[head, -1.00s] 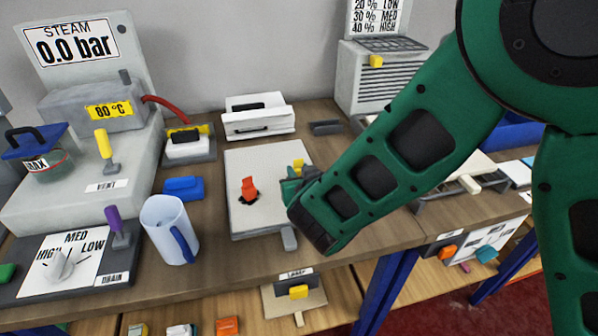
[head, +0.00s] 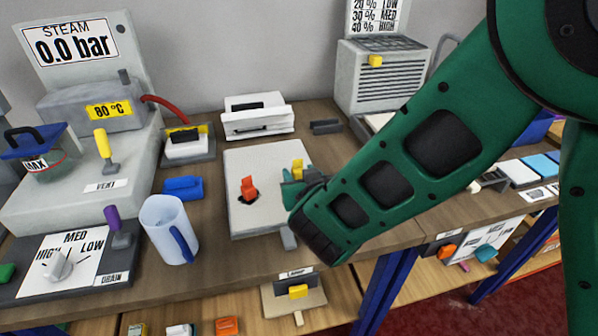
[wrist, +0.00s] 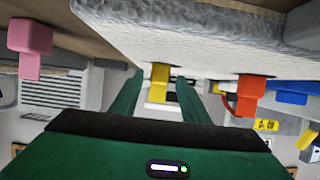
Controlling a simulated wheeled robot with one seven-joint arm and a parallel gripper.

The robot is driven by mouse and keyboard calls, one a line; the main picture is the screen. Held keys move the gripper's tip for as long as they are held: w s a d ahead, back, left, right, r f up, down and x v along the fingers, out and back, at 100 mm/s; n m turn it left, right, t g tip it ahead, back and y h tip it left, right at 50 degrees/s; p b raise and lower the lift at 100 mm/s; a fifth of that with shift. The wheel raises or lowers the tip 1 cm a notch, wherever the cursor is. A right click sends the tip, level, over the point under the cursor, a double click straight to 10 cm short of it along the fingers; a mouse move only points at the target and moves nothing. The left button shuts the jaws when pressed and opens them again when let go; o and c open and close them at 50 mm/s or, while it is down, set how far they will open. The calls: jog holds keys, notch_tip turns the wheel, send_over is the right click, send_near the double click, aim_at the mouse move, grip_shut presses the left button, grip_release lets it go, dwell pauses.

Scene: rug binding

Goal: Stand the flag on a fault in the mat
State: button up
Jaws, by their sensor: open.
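The pale grey mat (head: 265,215) lies on the bench and fills the top of the wrist view (wrist: 190,30), which looks upside down. An orange flag (head: 249,187) stands upright on a dark spot on the mat's left side; the wrist view shows it at the right (wrist: 246,95). A yellow flag (head: 298,168) stands at the mat's right side. My gripper (head: 297,185) is open at the yellow flag. In the wrist view, the yellow flag (wrist: 160,82) appears between the open fingers; I cannot tell whether they touch it.
A pale blue mug (head: 165,228) and a blue block (head: 184,188) are left of the mat. A white box-like device (head: 258,118) stands behind it. A grey vented unit (head: 385,80) is at the back right. Bare bench shows in front of the mat.

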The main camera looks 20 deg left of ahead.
jog(key=v, duration=0.9)
jog(key=shift+s+d+r, duration=0.2)
jog(key=shift+s+r, duration=0.05)
jog(key=shift+s, duration=0.05)
